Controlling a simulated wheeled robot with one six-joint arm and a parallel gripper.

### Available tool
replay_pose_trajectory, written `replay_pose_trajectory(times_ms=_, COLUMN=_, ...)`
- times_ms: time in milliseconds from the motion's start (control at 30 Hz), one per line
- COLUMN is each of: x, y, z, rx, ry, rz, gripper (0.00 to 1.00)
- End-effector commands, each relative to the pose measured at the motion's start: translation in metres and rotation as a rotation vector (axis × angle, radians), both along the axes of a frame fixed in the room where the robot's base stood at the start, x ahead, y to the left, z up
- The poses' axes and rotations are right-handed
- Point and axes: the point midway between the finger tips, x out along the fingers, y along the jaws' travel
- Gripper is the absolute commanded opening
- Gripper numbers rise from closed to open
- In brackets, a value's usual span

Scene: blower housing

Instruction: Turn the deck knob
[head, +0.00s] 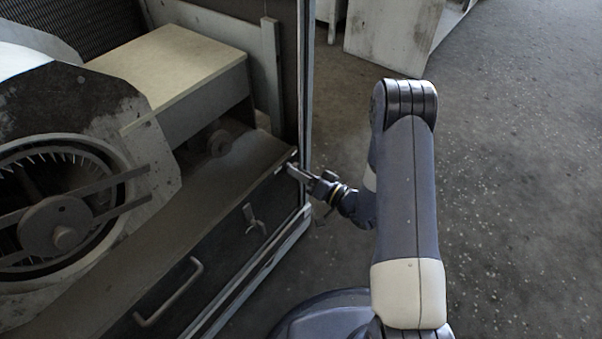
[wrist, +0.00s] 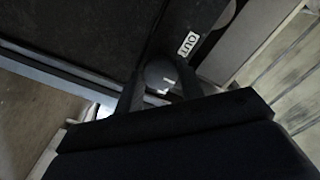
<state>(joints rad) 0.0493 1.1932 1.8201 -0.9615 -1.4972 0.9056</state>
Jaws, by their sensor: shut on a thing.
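The deck knob (wrist: 158,73) is a dark round knob with a pale mark on its face. It sits on the dark panel beside a white label reading "OUT" (wrist: 188,43). My gripper (wrist: 160,90) is shut on the knob, with one finger on each side of it in the wrist view. In the head view my gripper (head: 292,169) reaches left to the deck's right end, by the upright frame post. The knob cannot be made out there, as the fingers cover it.
The blower housing (head: 75,125) with its round fan opening and pulley (head: 55,227) stands at left. A latch handle (head: 253,218) and a bar handle (head: 168,292) are on the dark front panel. The frame post (head: 304,85) stands close to my gripper. Floor (head: 520,180) at right is clear.

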Motion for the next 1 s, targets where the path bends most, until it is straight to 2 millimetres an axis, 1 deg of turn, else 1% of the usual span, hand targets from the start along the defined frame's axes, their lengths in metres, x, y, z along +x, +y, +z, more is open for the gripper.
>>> replay_pose_trajectory(times_ms=233, x=-0.001, y=0.000, z=-0.001, rx=0.000, ry=0.005, rz=0.000, gripper=0.14)
replay_pose_trajectory(times_ms=267, x=-0.001, y=0.000, z=-0.001, rx=0.000, ry=0.005, rz=0.000, gripper=0.38)
replay_pose_trajectory(times_ms=500, x=0.000, y=0.000, z=-0.001, rx=0.000, ry=0.002, rz=0.000, gripper=0.58)
replay_pose_trajectory(times_ms=800, x=-0.001, y=-0.002, z=0.000, rx=-0.001, ry=0.000, rz=-0.001, gripper=0.59)
replay_pose_trajectory(times_ms=867, x=-0.004, y=-0.006, z=0.000, rx=-0.001, ry=0.002, rz=-0.001, gripper=0.59)
replay_pose_trajectory(times_ms=1000, x=-0.016, y=-0.023, z=0.001, rx=0.001, ry=0.003, rz=-0.006, gripper=0.59)
